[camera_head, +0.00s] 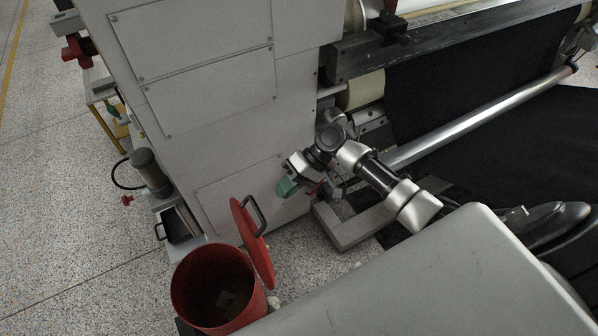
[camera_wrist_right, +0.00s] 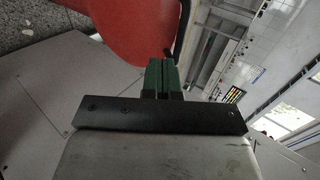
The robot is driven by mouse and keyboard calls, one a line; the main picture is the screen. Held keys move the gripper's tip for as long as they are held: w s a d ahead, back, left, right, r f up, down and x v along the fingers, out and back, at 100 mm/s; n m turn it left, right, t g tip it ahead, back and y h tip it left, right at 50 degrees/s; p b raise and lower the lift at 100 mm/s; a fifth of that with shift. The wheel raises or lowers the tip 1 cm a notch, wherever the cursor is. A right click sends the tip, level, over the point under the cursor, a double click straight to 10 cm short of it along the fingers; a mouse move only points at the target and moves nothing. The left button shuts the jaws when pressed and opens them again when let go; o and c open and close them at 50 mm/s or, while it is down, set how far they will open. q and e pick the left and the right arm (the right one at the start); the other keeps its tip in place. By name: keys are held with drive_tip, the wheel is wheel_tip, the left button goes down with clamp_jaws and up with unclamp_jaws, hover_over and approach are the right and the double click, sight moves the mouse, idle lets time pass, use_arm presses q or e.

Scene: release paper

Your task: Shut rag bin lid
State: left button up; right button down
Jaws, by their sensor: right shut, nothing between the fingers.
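The red rag bin (camera_head: 180,287) stands at the bottom left of the head view, its mouth open. Its red lid (camera_head: 243,238) stands up, tilted, at the bin's right side, with a dark handle (camera_head: 256,212) on its outer face. My right gripper (camera_head: 285,187) has green fingers and is up and right of the lid, apart from it in the head view. In the right wrist view the fingers (camera_wrist_right: 161,72) are shut and empty, with the red lid (camera_wrist_right: 130,25) and its dark handle (camera_wrist_right: 185,28) just beyond the tips. My left gripper is not in view.
A large grey machine cabinet (camera_head: 225,140) rises behind the bin and gripper. A grey metal foot (camera_head: 355,228) lies below my right arm. A small motor (camera_head: 150,172) sticks out left of the cabinet. Speckled floor (camera_head: 75,230) is free at the left.

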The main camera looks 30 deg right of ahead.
drive_tip(key=shift+s+a+f+p, duration=0.15)
drive_tip(key=shift+a+f, duration=0.15)
drive_tip(key=shift+a, duration=0.9)
drive_tip(key=shift+w+a+f+p, duration=0.15)
drive_tip(key=shift+a+f, duration=0.15)
drive_tip(key=shift+a, duration=0.9)
drive_tip(key=shift+s+r, duration=0.1)
